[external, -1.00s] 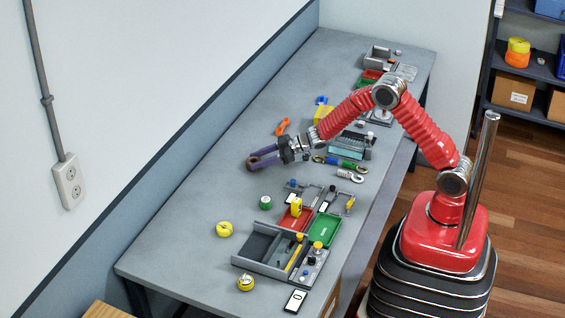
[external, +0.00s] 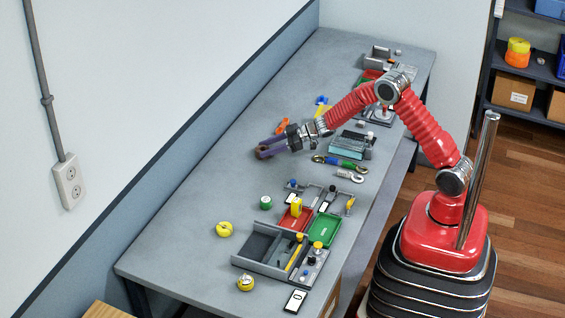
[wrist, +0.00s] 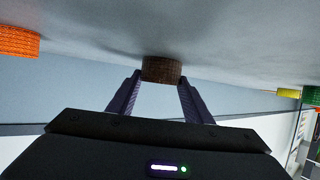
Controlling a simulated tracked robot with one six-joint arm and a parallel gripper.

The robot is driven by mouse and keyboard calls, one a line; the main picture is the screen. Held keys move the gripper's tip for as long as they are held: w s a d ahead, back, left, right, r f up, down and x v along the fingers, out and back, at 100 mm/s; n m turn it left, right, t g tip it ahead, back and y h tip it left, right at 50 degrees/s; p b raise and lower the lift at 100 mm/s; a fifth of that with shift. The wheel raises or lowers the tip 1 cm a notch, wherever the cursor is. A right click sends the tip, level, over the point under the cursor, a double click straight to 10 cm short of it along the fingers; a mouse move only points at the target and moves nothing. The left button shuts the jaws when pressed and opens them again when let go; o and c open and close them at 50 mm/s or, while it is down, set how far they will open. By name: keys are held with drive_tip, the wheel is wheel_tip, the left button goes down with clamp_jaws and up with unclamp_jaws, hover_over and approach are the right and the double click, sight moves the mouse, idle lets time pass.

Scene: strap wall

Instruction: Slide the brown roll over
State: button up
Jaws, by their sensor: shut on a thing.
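The brown roll (wrist: 162,70) sits on the grey table between my fingertips in the wrist view. In the external view only a little of the brown roll (external: 264,154) shows, at the ends of my purple fingers. My gripper (external: 260,151) is low over the table left of the middle, shut on the roll from both sides. In the wrist view my gripper (wrist: 161,80) has a finger on each side of it. The roll appears to rest flat on the tabletop, partly hidden by the fingers.
An orange thing (external: 283,125) lies just behind my gripper. A green roll (external: 265,202) and a yellow roll (external: 224,229) stand nearer the front. Trays (external: 262,265) and tools fill the front right. The table toward the wall is clear.

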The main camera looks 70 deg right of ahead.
drive_tip(key=shift+d, duration=2.75)
drive_tip(key=o, duration=1.1)
drive_tip(key=shift+o, duration=0.2)
drive_tip(key=shift+s+d+r, duration=0.3)
drive_tip(key=shift+s+d, duration=0.05)
drive_tip(key=shift+s, duration=0.15)
drive_tip(key=v, duration=0.4)
drive_tip(key=shift+f, duration=0.1)
wheel_tip(320, 180, up, 7)
drive_tip(key=shift+w+a, duration=0.1)
drive_tip(key=shift+w, duration=0.05)
